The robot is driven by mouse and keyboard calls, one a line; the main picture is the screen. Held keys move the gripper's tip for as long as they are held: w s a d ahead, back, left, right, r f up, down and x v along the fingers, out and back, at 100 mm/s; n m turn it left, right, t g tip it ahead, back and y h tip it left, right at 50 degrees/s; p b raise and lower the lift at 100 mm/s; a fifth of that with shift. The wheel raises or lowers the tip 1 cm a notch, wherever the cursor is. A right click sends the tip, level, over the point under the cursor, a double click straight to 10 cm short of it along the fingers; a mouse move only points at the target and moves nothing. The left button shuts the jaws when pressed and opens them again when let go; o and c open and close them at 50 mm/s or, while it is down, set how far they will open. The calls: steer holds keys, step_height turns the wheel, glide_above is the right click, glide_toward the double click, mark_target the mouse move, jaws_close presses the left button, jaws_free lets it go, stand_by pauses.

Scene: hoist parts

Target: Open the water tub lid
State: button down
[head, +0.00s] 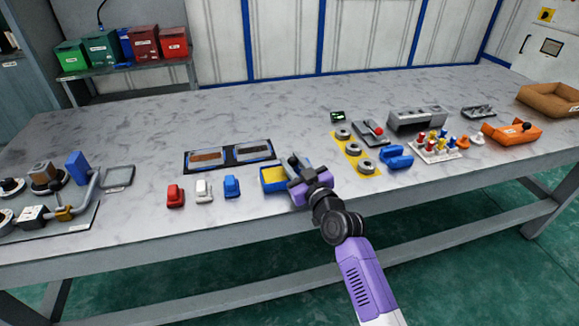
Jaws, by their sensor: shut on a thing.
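The small blue water tub (266,188) stands near the front edge of the table, with a yellow surface showing inside its left part. A grey-blue raised piece (291,160), seemingly the lid, stands tilted at the tub's right side. My gripper (300,184) is at the tub's right end, shut on what appears to be this lid. The purple gripper body and wrist hide the exact grip and the tub's right end. I cannot tell exactly how far the lid is open.
Red, white and blue small blocks (204,189) stand left of the tub. A dark two-part tray (229,156) lies behind them. A yellow mat (371,169) with grey rings and blue parts (397,157) lie to the right. Bare tabletop lies behind the tub.

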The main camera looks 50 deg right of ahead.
steer(key=c, duration=1.1)
jaws_free()
steer(key=shift+c, duration=0.2)
steer(key=b+v, duration=0.1)
steer(key=v, duration=0.6)
steer(key=shift+s+a, duration=0.15)
steer(key=shift+s, duration=0.25)
steer(key=shift+r, duration=0.1)
